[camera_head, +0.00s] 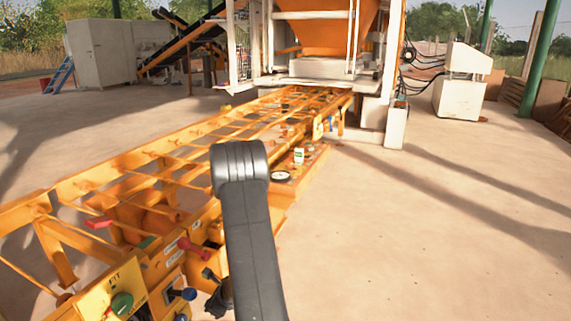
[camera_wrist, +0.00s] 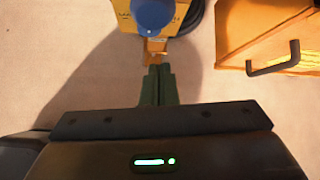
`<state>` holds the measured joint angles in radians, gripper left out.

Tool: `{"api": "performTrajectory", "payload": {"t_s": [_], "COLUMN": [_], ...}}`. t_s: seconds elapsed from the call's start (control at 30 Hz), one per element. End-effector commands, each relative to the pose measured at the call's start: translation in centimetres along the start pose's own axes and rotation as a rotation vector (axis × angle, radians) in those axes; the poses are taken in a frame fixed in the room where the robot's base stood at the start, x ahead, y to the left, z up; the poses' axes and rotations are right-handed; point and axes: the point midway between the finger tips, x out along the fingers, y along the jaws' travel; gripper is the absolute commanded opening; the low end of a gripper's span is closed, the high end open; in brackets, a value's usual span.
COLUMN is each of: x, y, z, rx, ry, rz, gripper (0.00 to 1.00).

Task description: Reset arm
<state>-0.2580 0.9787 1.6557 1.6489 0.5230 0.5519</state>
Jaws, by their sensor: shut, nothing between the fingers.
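My arm rises from the bottom of the head view, a dark link with a rounded top, in front of the orange frame; my gripper does not show there. In the wrist view my gripper (camera_wrist: 158,72) points away from the camera. Its two dark green fingers are together with nothing between them. A blue knob (camera_wrist: 154,15) on a yellow part lies just beyond the fingertips in the picture. I cannot tell how far apart they are in depth, and no contact shows.
The orange rail frame (camera_head: 170,165) runs from the lower left to the press (camera_head: 325,30). Levers, a red handle (camera_head: 192,247) and a green knob (camera_head: 122,303) sit near my arm. A yellow box with a dark handle (camera_wrist: 275,62) is at upper right. Concrete floor (camera_head: 430,240) is clear at right.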

Motion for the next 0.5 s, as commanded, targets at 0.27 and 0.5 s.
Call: {"api": "performTrajectory", "payload": {"t_s": [0.27,0.5], "x": [-5.8,-4.2], "y": [-0.2,0.1], "z": [0.5,0.0], "rx": [0.0,0.0], "ry": [-0.002,-0.001], "rz": [-0.002,0.004], "gripper": [0.0,0.0]}}
